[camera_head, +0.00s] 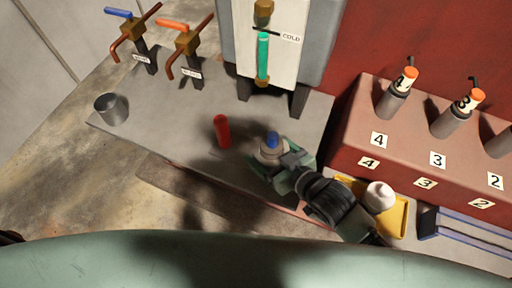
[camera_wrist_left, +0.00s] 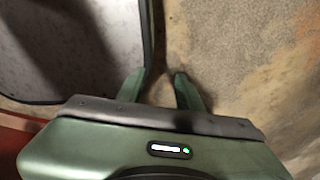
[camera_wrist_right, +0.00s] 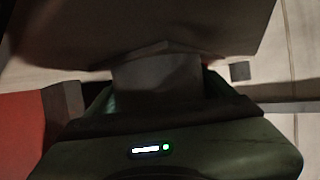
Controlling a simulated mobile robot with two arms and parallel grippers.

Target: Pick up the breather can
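A pale round can with a blue top (camera_head: 272,139) stands near the right front part of the grey bench; I cannot be sure it is the breather can. My right gripper (camera_head: 287,165) is right at it, reaching in from the lower right. In the right wrist view a grey block-like part (camera_wrist_right: 158,80) fills the space between the fingers, below a large dark shape; whether they press on it is unclear. An open grey metal can (camera_head: 111,108) stands at the bench's left end. My left gripper (camera_wrist_left: 160,88) is empty, fingers apart, near a bench-like edge and floor.
A red cylinder (camera_head: 222,131) stands left of the pale can. Two valves (camera_head: 133,30) (camera_head: 187,42) and a gauge panel (camera_head: 263,55) are behind. A reddish block (camera_head: 430,135) with numbered plugs is at right. A yellow tray (camera_head: 398,212) holds a white object (camera_head: 379,197).

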